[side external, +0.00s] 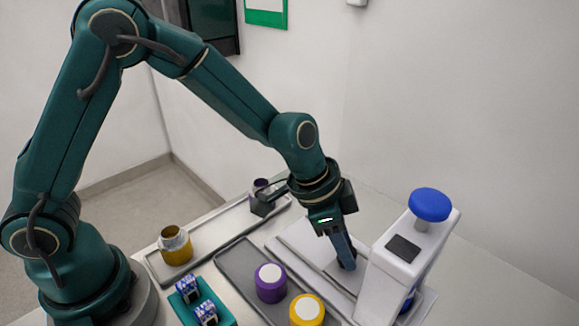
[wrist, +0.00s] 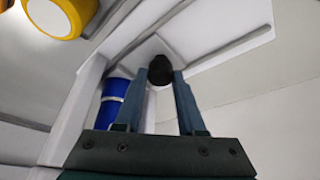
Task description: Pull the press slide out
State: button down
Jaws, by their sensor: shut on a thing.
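The press (side external: 413,262) is a white upright body with a blue round knob on top, at the right of the side external view. Its flat white slide (side external: 306,244) lies at the base, to the left of the body. My gripper (side external: 347,262) reaches down to the slide beside the press. In the wrist view my gripper (wrist: 161,76) has its two blue fingers shut on a dark round knob (wrist: 160,70) that stands on the white slide. A blue cylinder (wrist: 113,100) shows inside the press. How far the slide sits under the press is hard to tell.
A grey tray (side external: 236,262) holds a purple cup (side external: 271,282) and a yellow cup (side external: 306,310) with white tops. Another tray (side external: 215,236) behind holds an amber jar (side external: 175,246) and a dark-and-purple item. A teal rack (side external: 212,318) with small blue-and-white parts stands at the front.

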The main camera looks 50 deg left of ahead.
jog(key=a, duration=1.1)
jog(key=shift+a, duration=0.25)
jog(key=c, duration=0.5)
grip_release()
jog(key=shift+r, duration=0.45)
jog(key=shift+v, duration=2.15)
jog(key=shift+s+f, duration=0.1)
